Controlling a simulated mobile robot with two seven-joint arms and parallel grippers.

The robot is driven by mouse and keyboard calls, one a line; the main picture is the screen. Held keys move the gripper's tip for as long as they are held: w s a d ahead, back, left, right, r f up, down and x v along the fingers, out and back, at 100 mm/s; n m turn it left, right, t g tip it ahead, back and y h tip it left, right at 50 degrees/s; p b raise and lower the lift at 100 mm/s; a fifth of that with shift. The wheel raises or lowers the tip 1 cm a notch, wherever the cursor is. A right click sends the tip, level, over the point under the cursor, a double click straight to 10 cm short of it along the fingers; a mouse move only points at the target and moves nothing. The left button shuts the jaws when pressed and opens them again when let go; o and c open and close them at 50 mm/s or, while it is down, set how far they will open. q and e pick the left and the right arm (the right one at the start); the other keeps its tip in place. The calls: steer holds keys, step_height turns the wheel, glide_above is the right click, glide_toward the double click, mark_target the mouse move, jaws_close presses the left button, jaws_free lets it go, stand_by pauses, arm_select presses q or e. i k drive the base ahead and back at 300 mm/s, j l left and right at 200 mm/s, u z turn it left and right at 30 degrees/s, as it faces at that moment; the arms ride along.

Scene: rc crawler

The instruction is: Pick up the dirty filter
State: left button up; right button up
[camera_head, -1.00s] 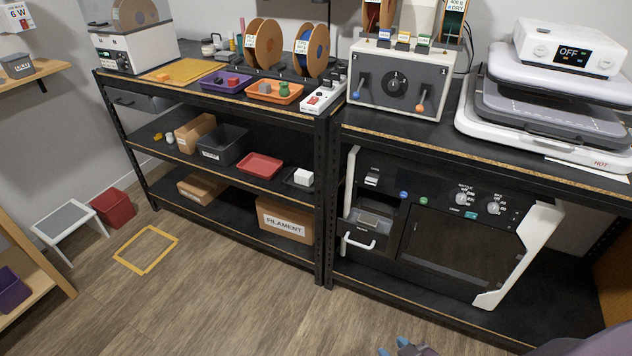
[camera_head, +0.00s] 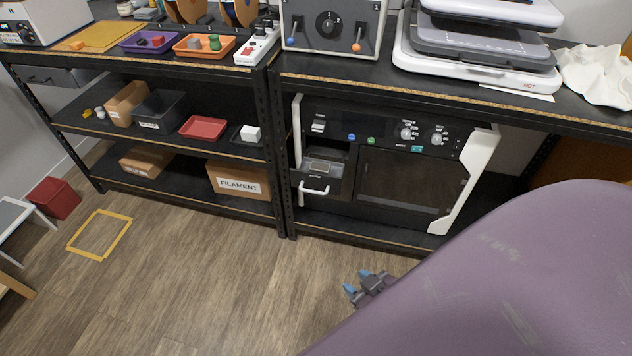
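No item that I can surely tell is the dirty filter shows. The black machine (camera_head: 410,185) on the right shelf unit has a dark bay with a grey part (camera_head: 325,166) in it, above a drawer with a white handle (camera_head: 314,190). I cannot tell whether that grey part is the filter. A small white block (camera_head: 250,134) sits in a black tray on the middle shelf. My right gripper (camera_head: 357,281) has blue fingertips that stand apart, with nothing seen between them. It is in front of the machine, apart from it. My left gripper is out of view.
A red tray (camera_head: 203,128), a dark bin (camera_head: 162,112) and cardboard boxes (camera_head: 238,180) stand on the left shelves. A yellow floor square (camera_head: 99,235) and a red bin (camera_head: 53,198) are at left. The wooden floor before the shelves is mostly clear.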

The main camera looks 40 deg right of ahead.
mark_target(315, 167)
steer(key=l+u, duration=0.15)
steer(key=l, duration=2.6)
steer(key=k, duration=0.05)
